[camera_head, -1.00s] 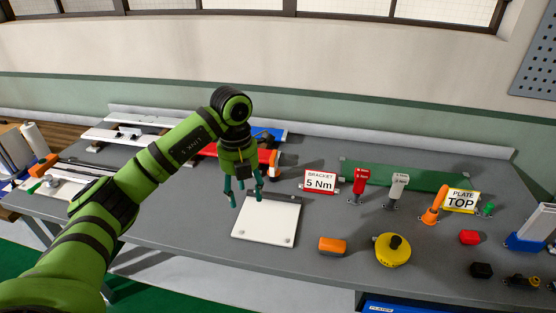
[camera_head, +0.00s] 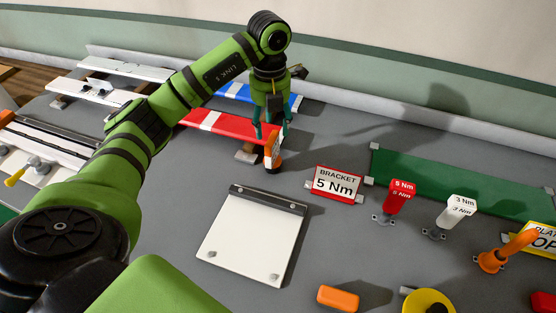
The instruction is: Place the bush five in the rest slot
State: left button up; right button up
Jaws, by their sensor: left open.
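My left gripper (camera_head: 270,133) is open, its fingers pointing down at the right end of a red and white bar (camera_head: 225,125). An orange and white piece (camera_head: 273,152) at that end sits just below the fingers; I cannot tell whether they touch it. I cannot make out which thing is the bush five or where the rest slot is. My right gripper is not in view.
A blue and white bar (camera_head: 235,92) lies behind the red one. A white board (camera_head: 250,238) lies in front. The "BRACKET 5 Nm" sign (camera_head: 337,184), a red tool (camera_head: 400,197) and a white tool (camera_head: 456,211) stand to the right, before a green mat (camera_head: 450,182).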

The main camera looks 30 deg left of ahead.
aim_at(270, 138)
pick_arm(q)
jog(key=shift+s+d+f+p, duration=0.15)
jog(key=shift+s+f+p, duration=0.45)
jog(key=shift+f+p, duration=0.3)
notch_tip(270, 138, down, 4)
jog(key=shift+s+d+r+p, duration=0.1)
jog(key=shift+r+p, duration=0.1)
jog(key=shift+p, duration=0.7)
jog(key=shift+f, duration=0.65)
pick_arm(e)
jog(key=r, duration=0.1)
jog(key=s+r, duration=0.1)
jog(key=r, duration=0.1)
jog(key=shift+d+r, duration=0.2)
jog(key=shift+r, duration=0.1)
pick_arm(q)
grip_shut()
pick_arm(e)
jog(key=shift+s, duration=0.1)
